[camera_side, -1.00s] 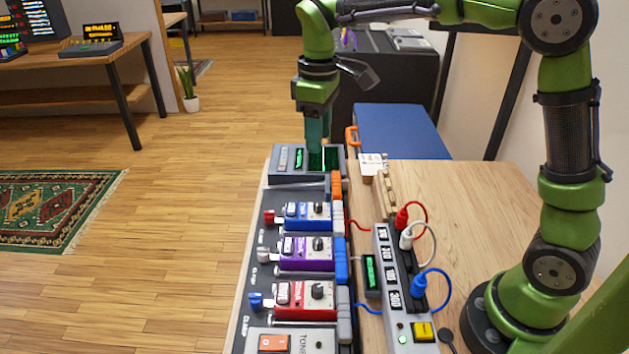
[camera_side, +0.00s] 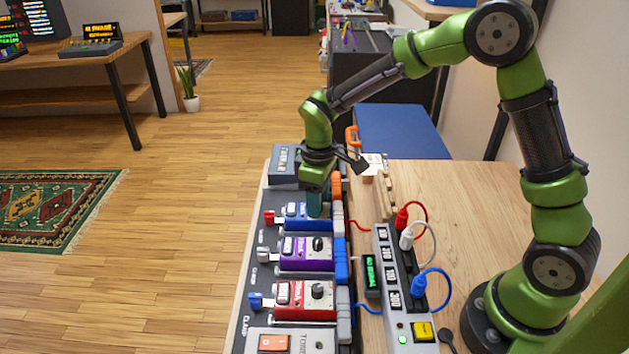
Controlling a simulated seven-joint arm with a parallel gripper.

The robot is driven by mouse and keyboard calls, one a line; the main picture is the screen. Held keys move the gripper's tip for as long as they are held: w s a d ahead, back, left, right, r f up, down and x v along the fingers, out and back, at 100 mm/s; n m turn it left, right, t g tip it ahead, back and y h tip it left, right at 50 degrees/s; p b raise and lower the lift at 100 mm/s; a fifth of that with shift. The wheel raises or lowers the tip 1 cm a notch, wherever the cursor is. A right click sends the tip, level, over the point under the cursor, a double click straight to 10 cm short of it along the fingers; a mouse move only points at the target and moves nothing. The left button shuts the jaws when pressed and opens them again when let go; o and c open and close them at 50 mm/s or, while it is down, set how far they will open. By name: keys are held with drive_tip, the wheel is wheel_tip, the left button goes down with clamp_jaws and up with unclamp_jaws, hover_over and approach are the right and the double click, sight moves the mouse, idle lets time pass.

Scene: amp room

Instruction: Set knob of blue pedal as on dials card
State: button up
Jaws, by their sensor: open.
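The blue pedal (camera_side: 294,222) sits on the dark pedalboard (camera_side: 248,300), above the purple pedal (camera_side: 297,256) in the picture. My gripper (camera_side: 315,212) is right over the blue pedal's right part and points down. Its fingers hide the blue pedal's knob, and I cannot tell whether they touch it. A small white card (camera_side: 373,168) stands at the back of the table, partly behind my wrist; its writing is too small to read, and I cannot tell if it is the dials card.
The red pedal (camera_side: 300,301) and a grey tone unit (camera_side: 310,341) lie nearer. A power strip (camera_side: 392,265) with red, white and blue plugs stands to the right. Coloured clamps line the pedals' sides. The wooden table (camera_side: 470,215) is clear further right.

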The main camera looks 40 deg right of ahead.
clamp_jaws()
idle(0.3)
drive_tip(key=n, duration=0.5)
drive_tip(key=shift+n, duration=2.5)
unclamp_jaws()
